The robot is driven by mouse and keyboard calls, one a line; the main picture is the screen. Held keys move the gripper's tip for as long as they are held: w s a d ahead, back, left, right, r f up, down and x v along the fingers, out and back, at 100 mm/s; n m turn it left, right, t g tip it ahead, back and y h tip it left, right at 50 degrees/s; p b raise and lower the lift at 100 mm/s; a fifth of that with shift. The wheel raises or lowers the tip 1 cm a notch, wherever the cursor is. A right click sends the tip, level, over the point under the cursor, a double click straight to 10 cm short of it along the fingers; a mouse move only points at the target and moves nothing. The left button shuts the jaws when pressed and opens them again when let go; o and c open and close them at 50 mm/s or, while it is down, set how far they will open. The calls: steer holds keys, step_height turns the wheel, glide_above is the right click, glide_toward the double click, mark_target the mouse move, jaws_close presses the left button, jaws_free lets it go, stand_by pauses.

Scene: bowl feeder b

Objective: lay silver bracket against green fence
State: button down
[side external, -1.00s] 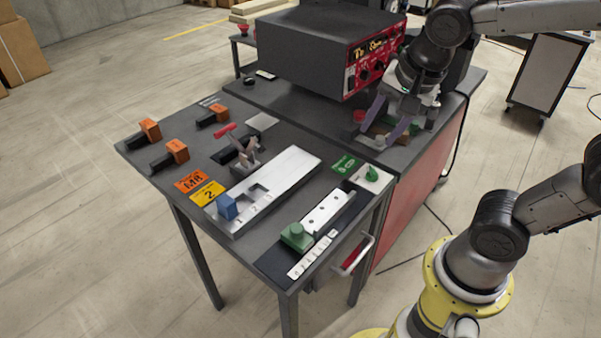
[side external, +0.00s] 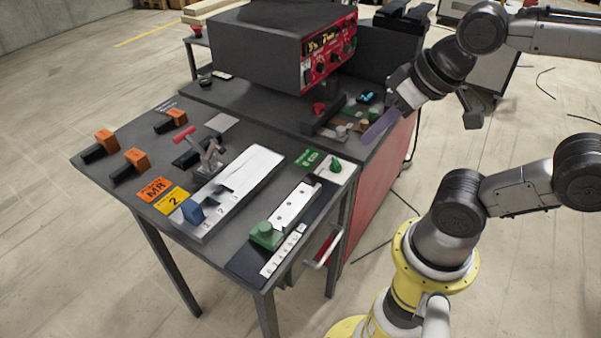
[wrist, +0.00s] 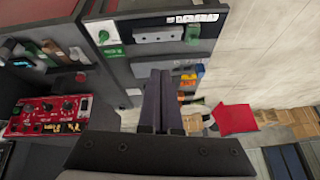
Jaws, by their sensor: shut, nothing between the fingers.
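My gripper (side external: 372,134) is shut and empty, raised at the right of the back bench; its two purple-grey fingers lie together in the wrist view (wrist: 159,85). A silver plate with two holes (side external: 297,204), perhaps the bracket, lies on a dark strip on the front table. A green block (side external: 265,235) stands at its near end, and I cannot tell whether they touch. In the wrist view the plate (wrist: 158,34) and green block (wrist: 192,34) are beyond the fingertips. A small green piece (wrist: 33,49) lies among parts on the back bench. Which green part is the fence is unclear.
A green knob (side external: 335,165) stands at the plate's far end. A long silver fixture (side external: 235,185) with a blue block (side external: 193,211) and a red-handled clamp (side external: 205,150) lies to the left. A dark, red-fronted box (side external: 290,45) stands behind.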

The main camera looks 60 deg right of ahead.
steer(key=w+r+m+g, duration=0.1)
steer(key=w+m, duration=0.4)
steer(key=w, duration=0.1)
steer(key=m+g+y, duration=0.2)
steer(key=m+g, duration=0.2)
steer(key=m, duration=0.6)
glide_above(323, 184)
steer(key=w+d, duration=0.2)
steer(key=s+d+x, duration=0.1)
steer(key=d+x, duration=0.1)
steer(key=x, duration=1)
steer(key=s+d+f+m+y, duration=0.1)
steer(key=s+d+f, duration=0.1)
steer(key=d+f, duration=0.3)
steer(key=shift+g, duration=0.4)
steer(key=x, duration=1)
steer(key=shift+a+f, duration=0.1)
steer(key=shift+a, duration=0.4)
steer(key=a, duration=0.3)
steer(key=shift+w+a+f, duration=0.1)
steer(key=shift+a, duration=0.45)
steer(key=shift+a, duration=0.9)
